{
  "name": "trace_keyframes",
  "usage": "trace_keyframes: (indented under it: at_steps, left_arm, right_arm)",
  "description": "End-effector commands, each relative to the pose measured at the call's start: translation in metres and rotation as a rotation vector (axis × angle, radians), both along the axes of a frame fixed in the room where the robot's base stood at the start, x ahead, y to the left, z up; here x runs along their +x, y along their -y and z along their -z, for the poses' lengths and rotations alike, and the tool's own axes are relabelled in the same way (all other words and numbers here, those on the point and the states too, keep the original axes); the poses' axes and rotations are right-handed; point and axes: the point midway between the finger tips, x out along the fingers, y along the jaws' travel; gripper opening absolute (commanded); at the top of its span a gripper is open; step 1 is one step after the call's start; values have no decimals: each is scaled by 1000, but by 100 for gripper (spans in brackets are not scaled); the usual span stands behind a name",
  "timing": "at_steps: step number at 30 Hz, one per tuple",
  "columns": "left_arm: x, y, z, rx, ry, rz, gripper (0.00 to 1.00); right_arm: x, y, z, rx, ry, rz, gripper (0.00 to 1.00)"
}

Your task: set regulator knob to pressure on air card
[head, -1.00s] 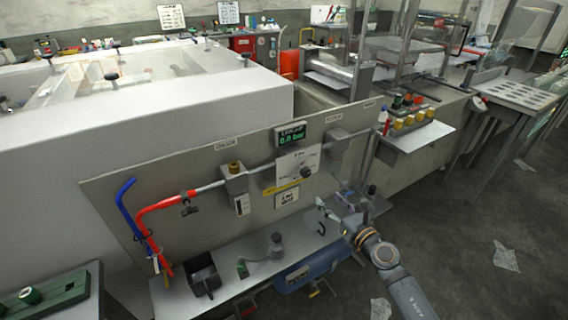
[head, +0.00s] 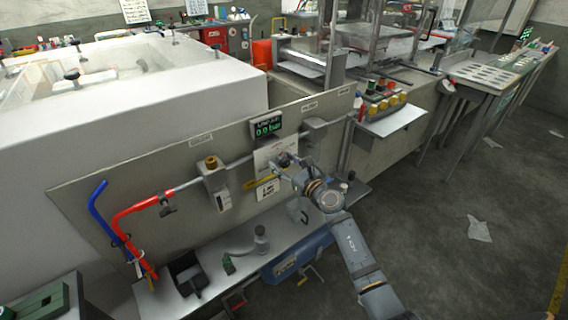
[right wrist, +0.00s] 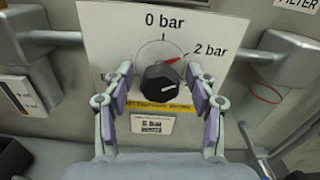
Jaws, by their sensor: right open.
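The black regulator knob (right wrist: 161,82) sits on a white dial plate (right wrist: 110,30) marked 0 bar and 2 bar; a red mark shows at its upper right, between the two labels. My right gripper (right wrist: 162,98) is open, one finger on each side of the knob, with gaps visible. In the head view my right gripper (head: 297,170) is at the dial plate and partly covers the knob. A small card (right wrist: 153,123) below the knob seems to read 5 or 6 bar; the first digit is unclear. The green display (head: 266,128) reads 0.0 bar. My left gripper is out of view.
A red hose (head: 140,206) and a blue hose (head: 96,203) end at the panel's left. A grey valve block (head: 213,177) stands left of the dial. A shelf (head: 203,303) with small parts runs below the panel. Open floor lies right.

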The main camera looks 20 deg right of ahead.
Motion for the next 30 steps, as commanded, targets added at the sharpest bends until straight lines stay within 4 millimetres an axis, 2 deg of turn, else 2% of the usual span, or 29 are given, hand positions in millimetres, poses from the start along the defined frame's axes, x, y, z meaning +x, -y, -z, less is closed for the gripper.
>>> trace_keyframes:
  at_steps: [6,18,30]
  left_arm:
    - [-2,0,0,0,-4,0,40]
    - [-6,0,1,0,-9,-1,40]
    - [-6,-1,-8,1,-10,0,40]
  right_arm:
    - [0,0,0,0,0,0,58]
    - [0,0,0,1,0,0,3]
    - [0,0,-2,81,-31,0,2]
